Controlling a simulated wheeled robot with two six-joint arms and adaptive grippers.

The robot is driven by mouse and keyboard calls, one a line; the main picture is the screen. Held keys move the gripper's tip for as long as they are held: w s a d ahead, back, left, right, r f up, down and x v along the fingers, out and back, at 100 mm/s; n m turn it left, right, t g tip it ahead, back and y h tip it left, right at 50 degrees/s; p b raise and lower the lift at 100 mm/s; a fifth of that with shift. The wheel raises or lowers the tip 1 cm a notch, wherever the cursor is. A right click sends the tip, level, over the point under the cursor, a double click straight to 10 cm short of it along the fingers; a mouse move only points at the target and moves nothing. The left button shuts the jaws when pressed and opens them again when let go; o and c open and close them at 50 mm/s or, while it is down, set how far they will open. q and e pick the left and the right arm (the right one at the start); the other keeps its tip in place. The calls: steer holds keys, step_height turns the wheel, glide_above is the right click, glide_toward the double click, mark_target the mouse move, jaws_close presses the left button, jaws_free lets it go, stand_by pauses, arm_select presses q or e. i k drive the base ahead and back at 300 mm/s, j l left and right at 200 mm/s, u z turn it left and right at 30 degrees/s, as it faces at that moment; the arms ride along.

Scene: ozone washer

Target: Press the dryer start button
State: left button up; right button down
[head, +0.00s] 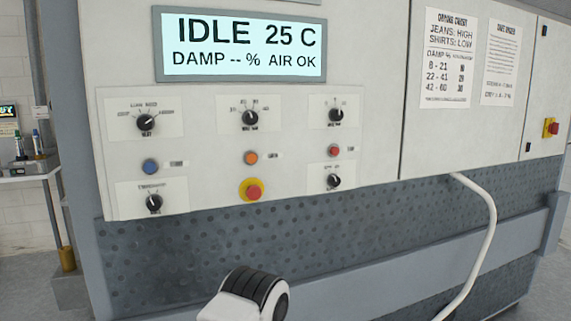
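The dryer's control panel (221,180) fills the left and middle of the head view. It has a blue button (150,167) at left, an orange button (251,158) in the middle and a red button (333,151) at right. Each button has a small tag too blurred to read, so I cannot tell which is the start button. The display (240,48) reads IDLE, 25 C, DAMP -- %, AIR OK. Neither gripper is in view. A white and black link of my arm shows at the bottom, below the panel.
A red mushroom button on a yellow ring (251,190) sits below the orange button. Several black knobs (146,122) surround the buttons. A pale hose (489,235) hangs at right. A red-yellow switch (551,128) is far right. Paper charts (448,58) are posted there.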

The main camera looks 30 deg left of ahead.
mark_target(149, 167)
steer(key=u, duration=1.6)
